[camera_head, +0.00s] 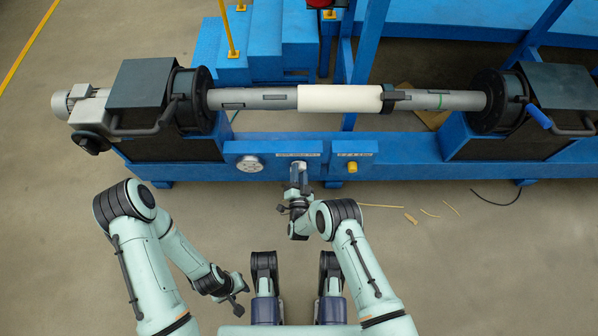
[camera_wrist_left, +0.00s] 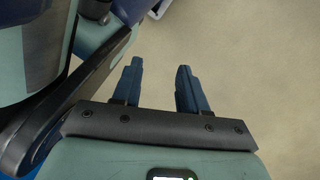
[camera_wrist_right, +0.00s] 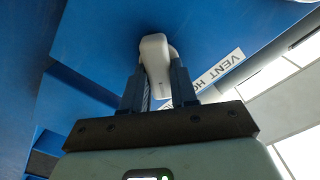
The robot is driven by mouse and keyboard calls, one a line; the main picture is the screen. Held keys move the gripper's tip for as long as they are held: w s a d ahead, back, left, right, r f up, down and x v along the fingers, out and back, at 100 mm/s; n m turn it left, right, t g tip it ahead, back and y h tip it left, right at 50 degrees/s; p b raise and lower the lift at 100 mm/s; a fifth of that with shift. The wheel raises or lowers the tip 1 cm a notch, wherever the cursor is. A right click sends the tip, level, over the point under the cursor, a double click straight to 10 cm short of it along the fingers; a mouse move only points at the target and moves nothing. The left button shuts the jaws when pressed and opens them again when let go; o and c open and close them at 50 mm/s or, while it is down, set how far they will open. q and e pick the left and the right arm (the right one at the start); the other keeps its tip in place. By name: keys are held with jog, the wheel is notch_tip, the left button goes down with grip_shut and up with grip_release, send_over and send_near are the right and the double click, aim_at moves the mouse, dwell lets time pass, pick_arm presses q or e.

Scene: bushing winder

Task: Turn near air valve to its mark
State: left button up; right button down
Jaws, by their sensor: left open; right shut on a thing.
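The near air valve shows as a pale grey handle (camera_wrist_right: 155,62) on the blue panel in the right wrist view. My right gripper (camera_wrist_right: 158,88) is shut on this handle, with one finger on each side. In the head view my right gripper (camera_head: 299,178) reaches the front of the blue beam, below a small white label, and mostly hides the valve. I cannot make out the mark. A label reading "VENT HO…" (camera_wrist_right: 217,73) is beside the handle, partly cut off by a finger. My left gripper (camera_head: 238,290) is open and empty, low over the floor; its spread fingers (camera_wrist_left: 160,88) show in the left wrist view.
A round grey dial (camera_head: 250,163) is left of the valve and a yellow knob (camera_head: 352,167) right of it, on the same blue beam (camera_head: 400,148). Above runs a long roller (camera_head: 340,98) between two dark-capped stands. Scraps and a black cable (camera_head: 497,202) lie on the floor.

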pick_arm(q)
jog(key=shift+w+d+r+t+p, duration=0.1)
jog(key=shift+w+r+t+p, duration=0.25)
jog(key=shift+w, duration=0.55)
pick_arm(e)
jog(key=shift+w+a+r+n, duration=0.1)
jog(key=shift+n, duration=1.75)
jog(key=shift+w+r+n, duration=0.1)
jog(key=shift+n, duration=1.75)
jog(key=c, duration=0.9)
grip_release()
jog(key=shift+f, duration=0.1)
jog(key=shift+s, duration=0.1)
